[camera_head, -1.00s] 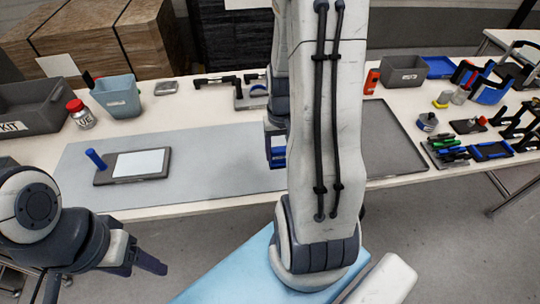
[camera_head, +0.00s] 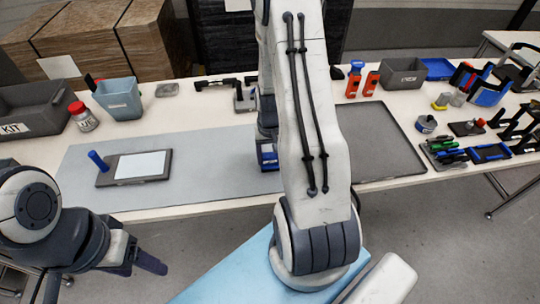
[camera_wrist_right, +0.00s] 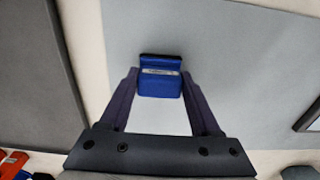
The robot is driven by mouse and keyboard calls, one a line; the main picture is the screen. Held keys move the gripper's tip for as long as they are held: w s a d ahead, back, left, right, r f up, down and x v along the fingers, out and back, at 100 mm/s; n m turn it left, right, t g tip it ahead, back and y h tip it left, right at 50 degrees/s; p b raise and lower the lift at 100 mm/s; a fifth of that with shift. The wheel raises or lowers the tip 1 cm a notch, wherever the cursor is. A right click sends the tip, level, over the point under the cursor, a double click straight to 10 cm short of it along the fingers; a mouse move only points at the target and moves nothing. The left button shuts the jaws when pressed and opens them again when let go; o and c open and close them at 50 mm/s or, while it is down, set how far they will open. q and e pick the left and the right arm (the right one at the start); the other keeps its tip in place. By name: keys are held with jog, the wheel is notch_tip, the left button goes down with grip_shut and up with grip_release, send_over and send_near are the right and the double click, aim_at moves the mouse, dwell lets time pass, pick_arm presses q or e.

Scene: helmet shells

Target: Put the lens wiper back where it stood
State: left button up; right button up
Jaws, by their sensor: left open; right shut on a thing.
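The lens wiper, a blue block with a black edge (camera_wrist_right: 160,84), is held between the two fingers of my right gripper (camera_wrist_right: 160,95) in the right wrist view. In the head view its blue shows (camera_head: 268,160) at the right part of the grey mat (camera_head: 220,150); my right arm hides part of it. I cannot tell whether it touches the mat. My left gripper (camera_head: 150,263) is open and empty, in front of the table's front edge.
A dark plate with a white sheet and blue post (camera_head: 97,160) lies on the mat's left. An empty dark tray (camera_head: 385,150) is right of my arm. Behind the mat are a blue-grey bin (camera_head: 120,100), black brackets (camera_head: 222,83) and red items (camera_head: 353,83).

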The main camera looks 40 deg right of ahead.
aim_at(270, 156)
jog(key=shift+f, duration=0.2)
jog(key=o, duration=1.2)
jog(key=shift+r, duration=0.1)
notch_tip(270, 156, up, 12)
jog(key=shift+r+b, duration=0.15)
jog(key=shift+b, duration=0.15)
jog(key=s+a+r+n, duration=0.1)
jog(key=a+r+n, duration=0.2)
jog(key=a, duration=0.6)
jog(key=s+a+r+n, duration=0.1)
jog(key=a+r+n, duration=0.15)
jog(key=a, duration=0.65)
jog(key=s+a+r+n+y, duration=0.1)
jog(key=s+a+r+n, duration=0.1)
jog(key=s+a+n, duration=0.6)
jog(key=s+a, duration=0.4)
jog(key=s, duration=0.2)
jog(key=shift+a+r, duration=0.15)
jog(key=shift+a, duration=0.2)
